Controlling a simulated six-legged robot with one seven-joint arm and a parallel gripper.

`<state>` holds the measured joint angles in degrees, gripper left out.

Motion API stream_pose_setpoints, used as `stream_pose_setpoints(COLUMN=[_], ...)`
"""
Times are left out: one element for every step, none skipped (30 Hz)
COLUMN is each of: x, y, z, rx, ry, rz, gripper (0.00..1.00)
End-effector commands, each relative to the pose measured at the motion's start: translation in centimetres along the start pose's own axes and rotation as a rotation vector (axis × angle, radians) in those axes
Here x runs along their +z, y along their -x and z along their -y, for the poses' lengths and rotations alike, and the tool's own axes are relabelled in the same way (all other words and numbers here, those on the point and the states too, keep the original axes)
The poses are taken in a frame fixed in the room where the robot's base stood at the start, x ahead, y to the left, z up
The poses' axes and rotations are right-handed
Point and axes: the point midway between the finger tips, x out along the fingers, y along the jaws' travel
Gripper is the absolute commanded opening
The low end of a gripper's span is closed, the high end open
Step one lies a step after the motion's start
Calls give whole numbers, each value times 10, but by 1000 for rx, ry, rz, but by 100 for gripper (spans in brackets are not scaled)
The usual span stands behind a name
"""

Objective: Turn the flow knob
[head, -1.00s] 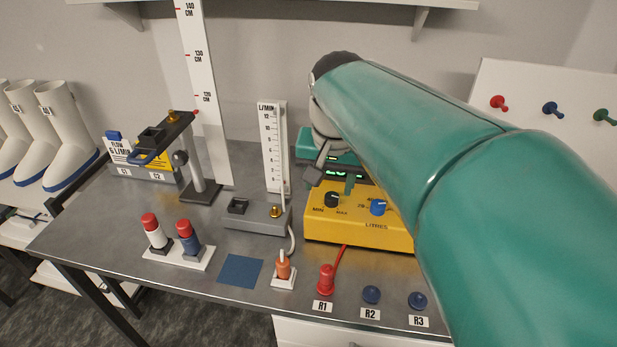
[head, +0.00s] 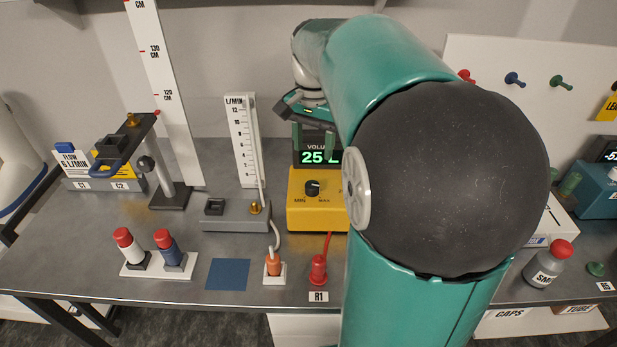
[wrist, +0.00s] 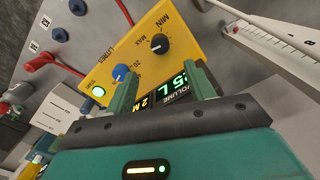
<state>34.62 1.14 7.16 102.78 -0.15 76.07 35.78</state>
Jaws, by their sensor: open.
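The flow knob is a black knob (head: 312,188) between MIN and MAX on the front of a yellow box (head: 300,220). The black knob also shows in the wrist view (wrist: 160,43), beyond my fingers and not touched by them. My gripper (wrist: 161,74) is open and empty, its two green fingers spread apart. In the head view my gripper (head: 310,112) is above and behind the knob, in front of the volume display (head: 313,157), which reads 25 L. A blue knob (wrist: 120,72) marked in litres sits on the same box; in the head view my arm hides it.
A flow meter column (head: 243,140) with a grey base (head: 236,218) stands left of the yellow box. A red plug (head: 318,270) with its cable is in front of the box. A blue mat (head: 228,274) lies on the bench. My arm covers the bench's right middle.

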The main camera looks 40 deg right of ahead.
Motion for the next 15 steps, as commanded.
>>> stream_pose_setpoints(x=[0, 0, 0, 0, 0, 0, 1, 1, 0, 0, 0, 1, 1, 1, 1], y=[-12, -18, -26, -32, -38, -45, -51, -57, -65, -71, -76, -82, -86, -90, -94], z=[0, -1, 0, 0, 0, 0, 1, 1, 1, 1, 2, 2, 3, 3, 4], rx=[3, 4, 3, 3, 2, 3, 2, 3, 3, 3, 2, 2, 2, 2, 1], ry=[0, 0, 0, 0, 0, 0, 1, 0, 0, 0, 1, 1, 2, 2, 3], rz=[4, 5, 4, 5, 4, 4, 4, 4, 5, 4, 4, 4, 3, 3, 2], gripper=[54, 54, 54, 54, 54, 54, 54, 54, 54, 54, 54, 54, 54, 54, 54])
